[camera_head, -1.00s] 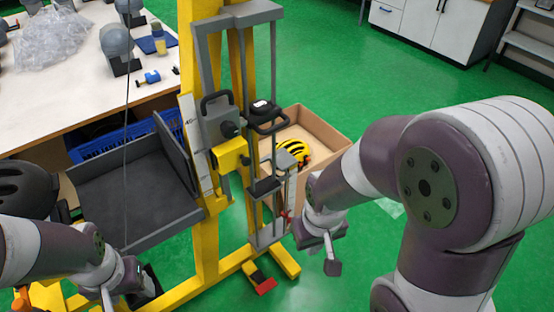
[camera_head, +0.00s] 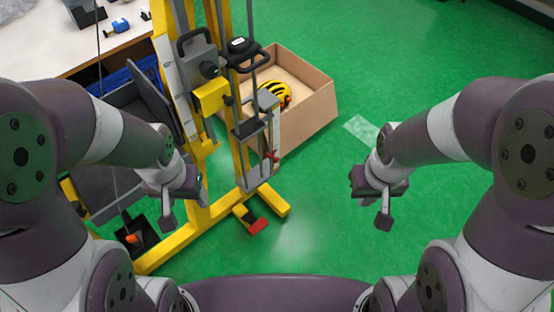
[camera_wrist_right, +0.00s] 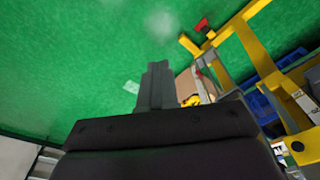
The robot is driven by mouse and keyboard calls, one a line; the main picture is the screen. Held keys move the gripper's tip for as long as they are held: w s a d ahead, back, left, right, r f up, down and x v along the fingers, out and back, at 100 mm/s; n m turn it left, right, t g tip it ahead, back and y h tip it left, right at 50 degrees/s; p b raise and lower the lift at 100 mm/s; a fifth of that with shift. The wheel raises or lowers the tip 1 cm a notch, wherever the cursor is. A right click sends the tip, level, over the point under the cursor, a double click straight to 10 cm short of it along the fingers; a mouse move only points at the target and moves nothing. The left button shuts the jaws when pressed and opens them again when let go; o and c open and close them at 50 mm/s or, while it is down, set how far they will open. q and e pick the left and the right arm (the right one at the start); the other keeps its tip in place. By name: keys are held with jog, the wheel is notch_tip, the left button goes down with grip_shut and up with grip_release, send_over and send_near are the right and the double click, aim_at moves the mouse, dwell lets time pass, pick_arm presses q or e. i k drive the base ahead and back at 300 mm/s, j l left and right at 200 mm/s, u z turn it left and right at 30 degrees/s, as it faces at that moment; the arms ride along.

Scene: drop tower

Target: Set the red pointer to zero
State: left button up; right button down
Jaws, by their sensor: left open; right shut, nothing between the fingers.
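The red pointer (camera_head: 271,156) is a small red piece low on the drop tower's (camera_head: 204,165) guide, beside a pale upright strip, in the head view. Its reading is too small to tell. My left gripper (camera_head: 168,212) hangs left of the tower's foot, apart from the pointer; its fingers show only in part. My right gripper (camera_head: 384,215) is shut and empty over the green floor, well to the right of the pointer. In the right wrist view the shut fingers (camera_wrist_right: 156,85) point toward the floor, with the tower at the right.
A cardboard box (camera_head: 310,110) holding a yellow and black helmet (camera_head: 275,95) stands behind the tower. A red pedal (camera_head: 258,226) sits at the tower's foot. A grey tray (camera_head: 100,180) is left of the column. The floor between tower and right gripper is clear.

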aim_at(276, 159)
jog(key=i+l+u, duration=0.1)
jog(key=i, duration=0.3)
jog(key=i+l+u, duration=0.1)
jog(key=i+l, duration=0.15)
jog(key=i, duration=0.15)
